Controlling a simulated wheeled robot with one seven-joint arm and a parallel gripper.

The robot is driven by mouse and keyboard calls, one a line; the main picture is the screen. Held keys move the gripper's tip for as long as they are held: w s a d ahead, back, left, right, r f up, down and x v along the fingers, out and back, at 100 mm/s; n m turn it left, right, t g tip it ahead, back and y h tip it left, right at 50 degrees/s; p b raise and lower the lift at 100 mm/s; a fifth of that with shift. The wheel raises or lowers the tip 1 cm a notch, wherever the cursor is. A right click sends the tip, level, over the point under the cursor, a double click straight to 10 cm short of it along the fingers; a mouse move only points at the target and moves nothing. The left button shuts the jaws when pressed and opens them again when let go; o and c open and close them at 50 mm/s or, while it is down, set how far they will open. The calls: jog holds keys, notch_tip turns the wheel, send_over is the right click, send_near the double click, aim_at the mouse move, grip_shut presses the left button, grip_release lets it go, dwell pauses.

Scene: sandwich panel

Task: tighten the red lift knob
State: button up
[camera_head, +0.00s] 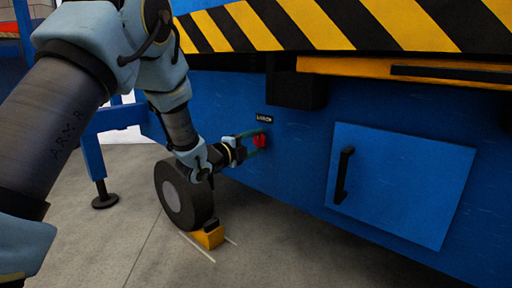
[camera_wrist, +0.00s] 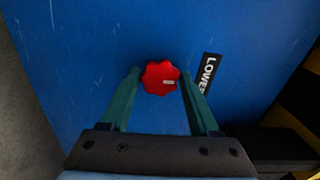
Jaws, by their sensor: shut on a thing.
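The red lift knob (camera_head: 259,140) sits on the blue machine panel, below a small dark label (camera_head: 264,118). My gripper (camera_head: 256,141) reaches it from the left, its green fingers at the knob. In the wrist view the red lobed knob (camera_wrist: 161,78) shows between the two fingertips of my gripper (camera_wrist: 160,76), with a pale mark on its face toward the right. The fingers are shut on it.
A blue hatch door (camera_head: 400,183) with a black handle (camera_head: 344,175) is to the right. A dark wheel (camera_head: 184,196) with a yellow chock (camera_head: 208,236) stands below my arm. A black box (camera_head: 296,91) juts out above right of the knob. Grey floor lies in front.

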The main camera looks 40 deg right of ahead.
jog(key=shift+m, duration=0.3)
jog(key=shift+f, duration=0.1)
jog(key=o, duration=1.3)
jog(key=shift+o, duration=0.2)
jog(key=s+a+p, duration=0.1)
jog(key=a+p, duration=0.2)
jog(key=a, duration=0.7)
jog(key=shift+a, duration=0.4)
